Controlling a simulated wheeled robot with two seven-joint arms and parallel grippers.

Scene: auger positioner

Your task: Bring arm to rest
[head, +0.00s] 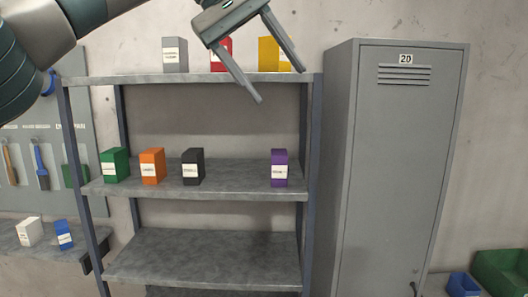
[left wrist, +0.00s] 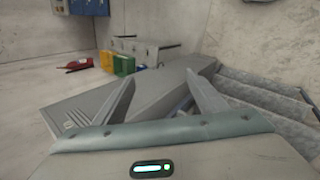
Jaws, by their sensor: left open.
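My left arm comes in from the upper left of the head view. Its gripper (head: 281,84) is open and empty, with the two fingers spread apart in front of the top shelf. It partly covers the red box (head: 221,52) and the yellow box (head: 270,54). In the left wrist view the open fingers (left wrist: 163,96) show with nothing between them, and the grey locker lies beyond. My right gripper is in neither view.
A shelf unit (head: 205,245) holds green (head: 115,165), orange (head: 152,166), black (head: 193,167) and purple (head: 279,168) boxes on its middle shelf. A grey box (head: 174,55) stands above. A tall locker (head: 400,170) stands to the right. The lower shelf is bare.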

